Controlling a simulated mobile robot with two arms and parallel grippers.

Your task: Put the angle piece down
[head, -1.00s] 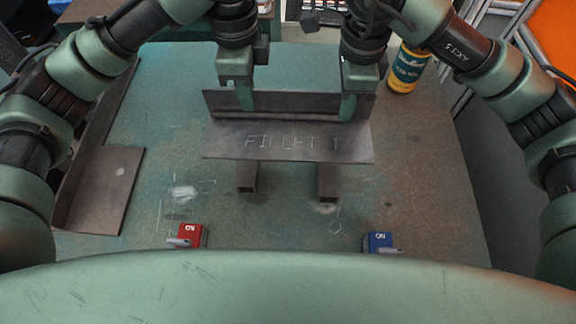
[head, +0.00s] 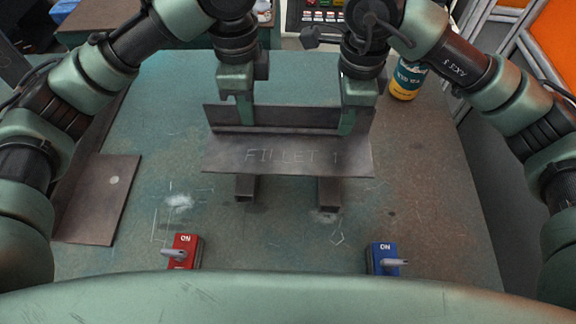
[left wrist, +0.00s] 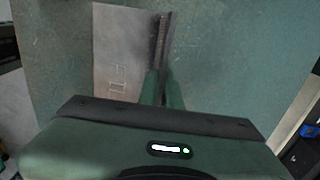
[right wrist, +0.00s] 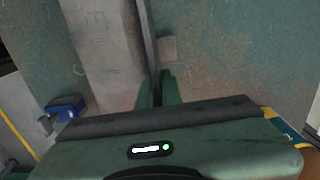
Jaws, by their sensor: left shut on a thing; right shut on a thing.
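The angle piece (head: 290,157) is a dark steel angle with "FILLET 1" chalked on its near flange. It lies across two short square tubes (head: 246,187) (head: 330,192); whether it touches them I cannot tell. My left gripper (head: 246,112) is shut on its upright flange at the left, and my right gripper (head: 348,120) is shut on the same flange at the right. In the left wrist view the chalked face (left wrist: 122,50) shows beside the gripped flange. In the right wrist view the face (right wrist: 98,45) also shows, with the flange running between the fingers.
A red switch block (head: 184,250) and a blue one (head: 382,258) sit at the near edge. A yellow and teal bottle (head: 407,80) stands at the back right. The green table (head: 430,190) is clear at right.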

